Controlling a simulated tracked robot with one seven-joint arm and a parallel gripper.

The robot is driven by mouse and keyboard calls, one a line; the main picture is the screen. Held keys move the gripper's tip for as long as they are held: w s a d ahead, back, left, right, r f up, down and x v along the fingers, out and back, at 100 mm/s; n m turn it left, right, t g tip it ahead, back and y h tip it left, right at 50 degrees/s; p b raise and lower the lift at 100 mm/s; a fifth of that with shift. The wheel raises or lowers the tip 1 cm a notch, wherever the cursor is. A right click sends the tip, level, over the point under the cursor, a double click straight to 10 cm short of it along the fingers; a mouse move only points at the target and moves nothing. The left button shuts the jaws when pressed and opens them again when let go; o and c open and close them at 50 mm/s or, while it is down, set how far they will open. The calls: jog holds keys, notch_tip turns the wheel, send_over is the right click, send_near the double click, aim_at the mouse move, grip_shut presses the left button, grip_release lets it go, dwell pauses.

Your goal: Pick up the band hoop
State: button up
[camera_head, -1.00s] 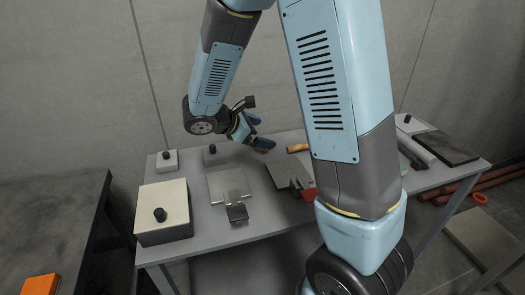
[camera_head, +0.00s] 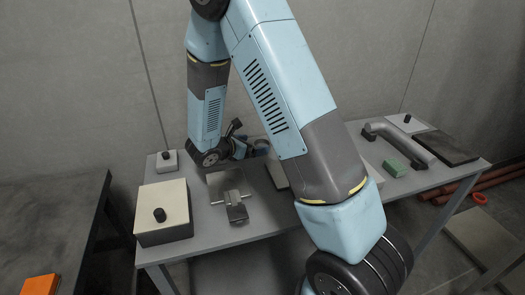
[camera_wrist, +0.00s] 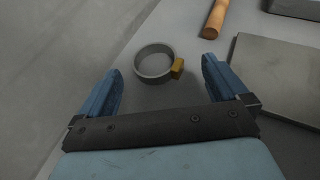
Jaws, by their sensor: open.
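In the head view my gripper (camera_head: 252,148) is low over the table's back part, partly behind my arm; I cannot make out the hoop there.
A wooden handle (camera_wrist: 216,18) and a grey plate (camera_wrist: 280,75) lie right of the hoop. The table (camera_head: 215,240) also holds a box with a black knob (camera_head: 163,212), a metal clamp-like piece (camera_head: 234,205), a green block (camera_head: 396,168) and a grey pipe handle (camera_head: 400,140).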

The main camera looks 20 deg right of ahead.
aim_at(268, 142)
jog(key=shift+x, duration=3.35)
jog(key=shift+w+a+f, duration=0.1)
jog(key=shift+a+f, duration=0.05)
jog(key=shift+c, duration=0.5)
jog(key=c, duration=0.8)
